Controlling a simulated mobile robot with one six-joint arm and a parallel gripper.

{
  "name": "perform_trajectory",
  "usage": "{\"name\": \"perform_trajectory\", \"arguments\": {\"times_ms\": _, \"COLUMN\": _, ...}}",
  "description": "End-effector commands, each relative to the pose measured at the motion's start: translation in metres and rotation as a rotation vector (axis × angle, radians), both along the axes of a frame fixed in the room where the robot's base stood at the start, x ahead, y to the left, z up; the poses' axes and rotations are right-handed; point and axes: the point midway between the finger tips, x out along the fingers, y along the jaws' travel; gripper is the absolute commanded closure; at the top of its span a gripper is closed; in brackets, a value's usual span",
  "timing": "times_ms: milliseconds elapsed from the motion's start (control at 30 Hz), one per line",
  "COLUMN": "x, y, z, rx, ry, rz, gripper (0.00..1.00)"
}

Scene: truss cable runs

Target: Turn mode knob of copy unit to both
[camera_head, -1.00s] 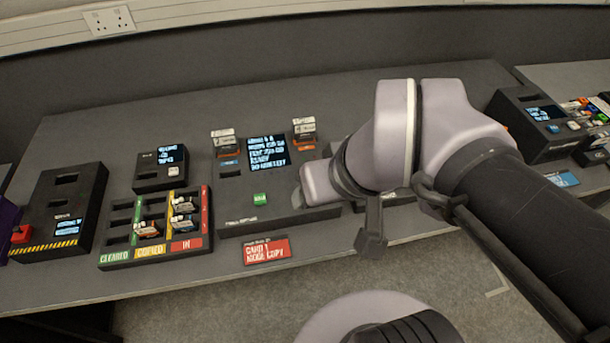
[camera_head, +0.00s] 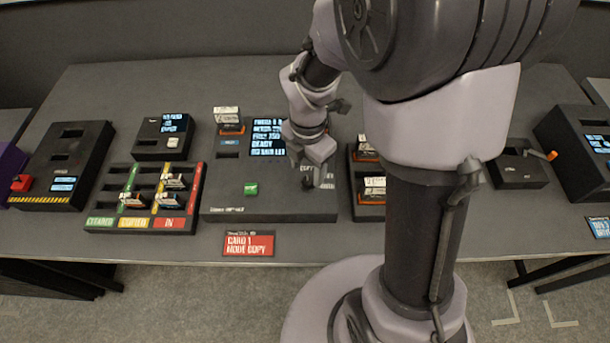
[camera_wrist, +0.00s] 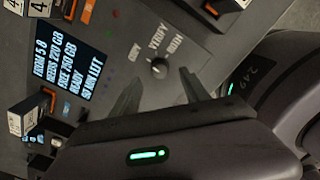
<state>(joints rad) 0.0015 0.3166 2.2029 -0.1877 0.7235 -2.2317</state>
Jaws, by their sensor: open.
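The copy unit (camera_head: 275,200) is a dark box on the table with a lit text screen (camera_head: 267,138) and a green button (camera_head: 251,188). Its mode knob (camera_wrist: 159,67) is small, round and dark, with the labels COPY, VERIFY and BOTH around its upper side in the wrist view. Which label it points to is too small to tell. In the head view my gripper hides the knob. My gripper (camera_head: 318,182) is over the right part of the unit. In the wrist view its open fingers (camera_wrist: 160,76) lie either side of the knob, apart from it, with nothing between them.
A card holder (camera_head: 229,122) stands at the unit's upper left. A rack with coloured labels (camera_head: 128,222) and a small screen box (camera_head: 150,148) are to the left. Another device with cards (camera_head: 369,212) sits close on the right. A red sign (camera_head: 248,243) lies in front.

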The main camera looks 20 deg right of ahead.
Motion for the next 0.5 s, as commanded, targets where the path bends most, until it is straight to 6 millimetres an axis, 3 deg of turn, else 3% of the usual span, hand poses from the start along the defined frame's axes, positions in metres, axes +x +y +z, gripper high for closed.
{"name": "perform_trajectory", "arguments": {"times_ms": 33, "x": -0.001, "y": 0.0, "z": -0.017, "rx": 0.0, "ry": 0.002, "rz": -0.001, "gripper": 0.46}}
{"name": "perform_trajectory", "arguments": {"times_ms": 200, "x": 0.0, "y": 0.0, "z": -0.042, "rx": 0.0, "ry": 0.0, "rz": -0.001, "gripper": 0.46}}
{"name": "perform_trajectory", "arguments": {"times_ms": 500, "x": 0.0, "y": 0.0, "z": -0.047, "rx": 0.0, "ry": -0.001, "rz": -0.001, "gripper": 0.46}}
